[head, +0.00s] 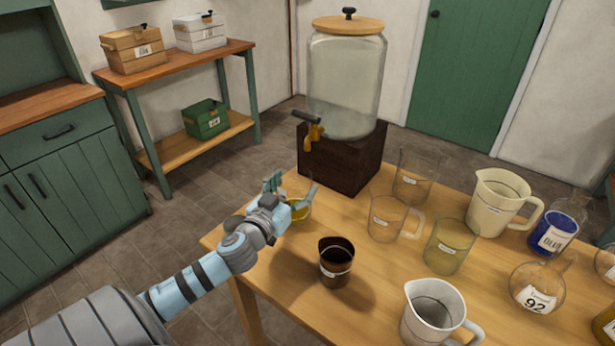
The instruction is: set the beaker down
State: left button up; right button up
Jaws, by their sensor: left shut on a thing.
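My left gripper (288,192) reaches in from the left to the table's far left edge. It is shut on a clear glass beaker (301,211) with a little yellow liquid in it. The gripper and wrist hide much of the beaker, and I cannot tell whether its base touches the wooden table (385,277). My right gripper is not in view.
A large glass dispenser (345,85) with a tap (314,133) stands behind on a dark block (345,165). Clear vessels (388,220), a white jug (430,318) and a cream jug (495,205) crowd the right.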

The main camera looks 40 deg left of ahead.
aim_at(301, 177)
pick_arm(q)
jog(key=x, duration=0.4)
jog(key=shift+d+r, duration=0.1)
jog(key=shift+p+x, duration=0.3)
jog(key=shift+x, duration=0.6)
jog(key=shift+w+f, duration=0.7)
jog(key=shift+w, duration=0.2)
jog(key=shift+b, duration=0.3)
jog(key=o, duration=1.3)
jog(key=shift+f, duration=0.1)
